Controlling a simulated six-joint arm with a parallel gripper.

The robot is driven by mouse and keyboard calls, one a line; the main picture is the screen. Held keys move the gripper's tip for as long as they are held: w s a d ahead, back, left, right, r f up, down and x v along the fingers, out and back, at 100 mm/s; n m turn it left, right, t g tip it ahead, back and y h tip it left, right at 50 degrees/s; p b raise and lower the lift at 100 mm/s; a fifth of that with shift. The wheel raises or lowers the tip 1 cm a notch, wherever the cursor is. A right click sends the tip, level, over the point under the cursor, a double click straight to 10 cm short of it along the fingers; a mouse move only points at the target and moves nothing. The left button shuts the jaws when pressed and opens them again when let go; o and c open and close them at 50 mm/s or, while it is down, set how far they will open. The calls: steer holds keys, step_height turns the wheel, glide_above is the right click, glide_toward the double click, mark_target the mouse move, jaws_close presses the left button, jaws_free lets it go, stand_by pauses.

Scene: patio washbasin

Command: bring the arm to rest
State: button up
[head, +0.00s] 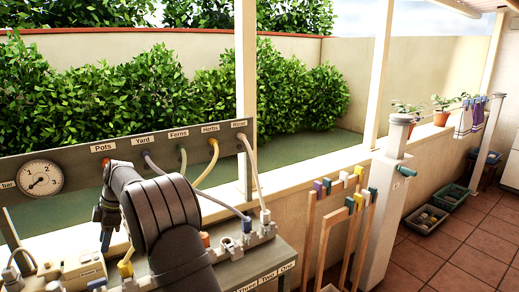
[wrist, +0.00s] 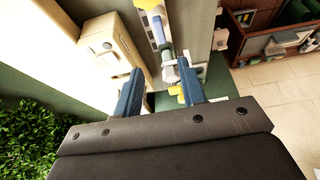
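My gripper (wrist: 160,68) shows in the wrist view with its two blue fingers apart and nothing clearly held between them. A grey fitting with a yellow part (wrist: 171,72) shows just past the right finger; I cannot tell whether they touch. In the head view my gripper (head: 105,222) points down at the left, in front of the labelled panel and above the bench. My dark arm covers part of the panel and bench.
A grey panel (head: 70,152) carries a pressure gauge (head: 41,178) and labelled hoses, including a yellow hose (head: 206,172). A fitting block (head: 250,240) stands on the bench. Wooden racks with coloured clips (head: 337,185), a pillar (head: 385,215) and floor crates (head: 427,219) are right.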

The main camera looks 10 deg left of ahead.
mark_target(96, 281)
steer(key=x, duration=1.4)
steer(key=shift+s+a, duration=0.1)
steer(key=m+t+y, duration=0.1)
steer(key=m, duration=0.3)
steer(key=shift+s+m+t+y, duration=0.15)
steer(key=shift+m+t, duration=0.25)
steer(key=shift+m, duration=0.55)
steer(key=shift+m+t+y, duration=0.15)
steer(key=shift+m+t, duration=0.25)
steer(key=shift+m, duration=0.55)
